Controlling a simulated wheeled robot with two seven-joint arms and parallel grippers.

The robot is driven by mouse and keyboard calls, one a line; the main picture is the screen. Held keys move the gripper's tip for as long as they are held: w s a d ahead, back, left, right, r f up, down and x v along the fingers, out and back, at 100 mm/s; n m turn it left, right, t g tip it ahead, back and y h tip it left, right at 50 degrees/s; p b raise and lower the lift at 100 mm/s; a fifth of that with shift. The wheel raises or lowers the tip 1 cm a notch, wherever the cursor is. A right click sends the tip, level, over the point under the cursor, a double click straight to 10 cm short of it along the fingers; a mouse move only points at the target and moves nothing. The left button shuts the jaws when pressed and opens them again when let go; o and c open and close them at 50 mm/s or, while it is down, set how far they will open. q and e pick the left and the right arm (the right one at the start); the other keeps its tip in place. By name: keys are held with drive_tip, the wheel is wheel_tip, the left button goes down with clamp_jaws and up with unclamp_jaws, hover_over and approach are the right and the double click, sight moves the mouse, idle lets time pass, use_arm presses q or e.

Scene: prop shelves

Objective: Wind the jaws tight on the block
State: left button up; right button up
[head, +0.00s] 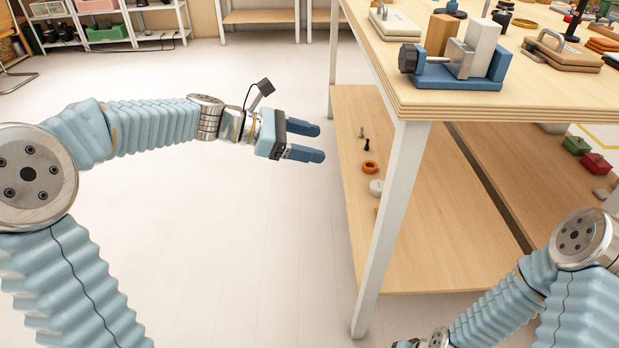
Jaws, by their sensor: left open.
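A blue vise (452,82) stands on the table top near its front left corner. Its dark round knob (408,58) faces left, and a grey metal jaw (459,58) stands in its middle. A pale upright block (481,46) stands between the grey jaw and the blue end at the right. I cannot tell whether the jaws touch it. My left gripper (315,142) is open and empty, left of the table and lower in the picture than the vise, fingers pointing right. My right arm's wrist shows at the bottom edge; its fingertips are out of view.
A tan wooden block (441,36) stands behind the vise. Handled cases (562,52) and (395,23) lie near it. The lower shelf (425,220) holds an orange ring (370,167) and small parts. A white table leg (392,225) stands right of my left gripper. Floor left is clear.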

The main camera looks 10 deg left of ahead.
use_arm(q)
wheel_tip(320, 180, down, 10)
drive_tip(key=m+g+y+p, duration=0.1)
drive_tip(key=y, duration=0.1)
drive_tip(key=shift+d+f+m, duration=0.15)
drive_tip(key=shift+f+m, duration=0.1)
drive_tip(key=shift+m, duration=0.05)
